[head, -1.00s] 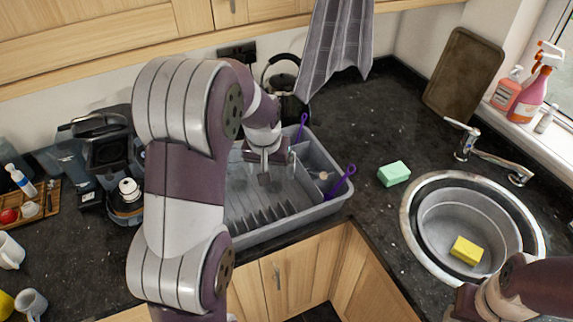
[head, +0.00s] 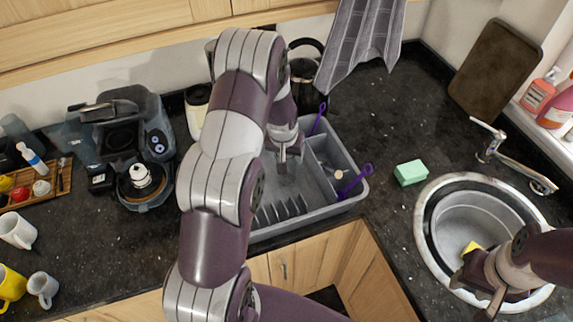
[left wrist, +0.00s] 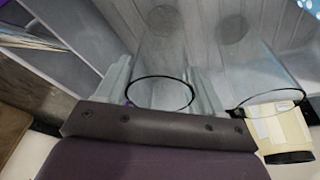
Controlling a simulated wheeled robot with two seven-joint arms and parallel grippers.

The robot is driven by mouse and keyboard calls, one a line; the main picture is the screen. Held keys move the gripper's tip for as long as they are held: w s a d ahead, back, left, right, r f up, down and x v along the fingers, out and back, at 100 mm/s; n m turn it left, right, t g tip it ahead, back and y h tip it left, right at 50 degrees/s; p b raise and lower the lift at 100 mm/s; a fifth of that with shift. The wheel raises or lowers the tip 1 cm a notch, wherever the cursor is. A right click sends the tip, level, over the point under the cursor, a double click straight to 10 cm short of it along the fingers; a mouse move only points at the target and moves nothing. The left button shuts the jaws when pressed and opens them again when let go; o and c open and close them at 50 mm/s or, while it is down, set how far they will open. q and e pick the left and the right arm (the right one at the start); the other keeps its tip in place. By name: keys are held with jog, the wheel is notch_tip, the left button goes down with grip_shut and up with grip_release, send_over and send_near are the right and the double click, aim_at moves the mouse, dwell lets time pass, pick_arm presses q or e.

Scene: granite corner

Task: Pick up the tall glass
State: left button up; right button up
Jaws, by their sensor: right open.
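In the left wrist view a clear tall glass (left wrist: 160,62) with a dark-edged rim stands between the two pale fingers of my left gripper (left wrist: 165,85). Its rim is nearest the camera. I cannot tell whether the fingers touch it. A second clear glass (left wrist: 262,65) is just right of the fingers. In the head view my left gripper (head: 284,158) points down into the grey dish rack (head: 300,215); the glasses cannot be made out there. My right gripper (head: 477,287) is open and empty over the sink.
The rack has purple-handled utensils (head: 355,182) on its right side. A green sponge (head: 410,172) lies on the dark counter by the sink (head: 428,225). A coffee machine (head: 130,140) stands left of the rack; a grey cloth (head: 362,45) hangs behind.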

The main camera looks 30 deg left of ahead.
pick_arm(q)
jog(key=shift+d, duration=0.1)
jog(key=c, duration=0.9)
jog(key=shift+s+r, duration=0.1)
jog(key=shift+c, duration=0.2)
